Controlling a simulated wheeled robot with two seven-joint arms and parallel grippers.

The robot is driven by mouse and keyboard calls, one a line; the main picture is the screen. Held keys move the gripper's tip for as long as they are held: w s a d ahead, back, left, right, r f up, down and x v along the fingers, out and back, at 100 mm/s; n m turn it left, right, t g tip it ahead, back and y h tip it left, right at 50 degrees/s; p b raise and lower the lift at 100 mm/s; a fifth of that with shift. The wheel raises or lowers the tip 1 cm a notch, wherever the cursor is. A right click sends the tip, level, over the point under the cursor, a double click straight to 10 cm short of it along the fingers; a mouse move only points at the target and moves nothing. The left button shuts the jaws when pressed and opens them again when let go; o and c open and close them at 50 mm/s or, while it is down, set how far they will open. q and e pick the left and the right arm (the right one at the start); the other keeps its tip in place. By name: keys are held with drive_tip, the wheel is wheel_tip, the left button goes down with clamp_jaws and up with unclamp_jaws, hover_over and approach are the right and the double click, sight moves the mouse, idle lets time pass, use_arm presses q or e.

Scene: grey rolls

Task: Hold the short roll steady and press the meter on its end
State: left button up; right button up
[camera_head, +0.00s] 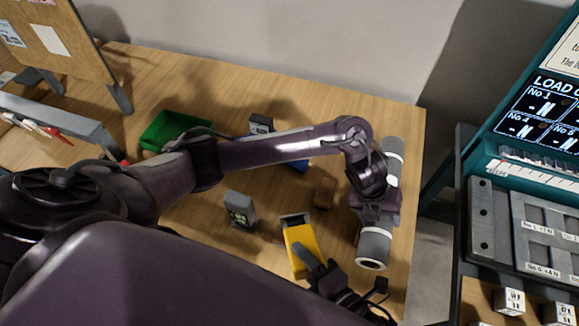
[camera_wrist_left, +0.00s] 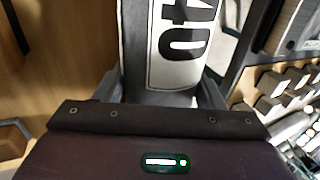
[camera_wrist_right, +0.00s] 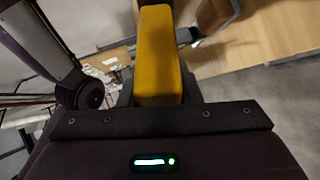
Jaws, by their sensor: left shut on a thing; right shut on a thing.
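The grey roll (camera_head: 375,243) lies along the right side of the wooden table, its near end facing me with a pale ring. Its white label with black digits shows in the left wrist view (camera_wrist_left: 182,45). My left gripper (camera_head: 376,208) is shut around the roll and covers its middle. My right gripper (camera_head: 322,272) is shut on the yellow meter (camera_head: 303,247), which shows between the fingers in the right wrist view (camera_wrist_right: 160,55). The meter is left of the roll's near end and looks apart from it. The meter's far side is hidden.
A green bin (camera_head: 168,130) stands at the back left. A grey device with a small display (camera_head: 240,211) and a brown block (camera_head: 324,193) sit left of the roll. A teal load station (camera_head: 540,150) stands at the right, beyond the table's edge.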

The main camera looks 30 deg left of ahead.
drive_tip(key=s+d+f+m+t+h, duration=0.1)
drive_tip(key=s+d+f+m+t, duration=0.1)
drive_tip(key=d, duration=0.5)
drive_tip(key=s+d+f+m+t+h, duration=0.2)
drive_tip(key=s+d+f+t, duration=0.3)
drive_tip(key=s+d+t, duration=0.2)
drive_tip(key=shift+d+m, duration=0.4)
drive_tip(key=shift+d, duration=0.35)
drive_tip(key=shift+s+f, duration=0.1)
drive_tip(key=shift+f, duration=0.05)
drive_tip(key=shift+w+a, duration=0.2)
drive_tip(key=shift+w, duration=0.75)
drive_tip(key=shift+w+a, duration=0.15)
drive_tip(key=shift+w, duration=0.85)
drive_tip(key=shift+w+a, duration=0.2)
drive_tip(key=shift+w, duration=0.75)
drive_tip(key=shift+w+a, duration=0.1)
drive_tip(key=shift+w, duration=0.5)
use_arm(q)
drive_tip(key=shift+s+d, duration=0.1)
drive_tip(key=shift+s, duration=0.05)
use_arm(e)
drive_tip(key=shift+w, duration=0.2)
drive_tip(key=s+d, duration=0.1)
drive_tip(key=s, duration=0.6)
drive_tip(key=shift+d, duration=0.2)
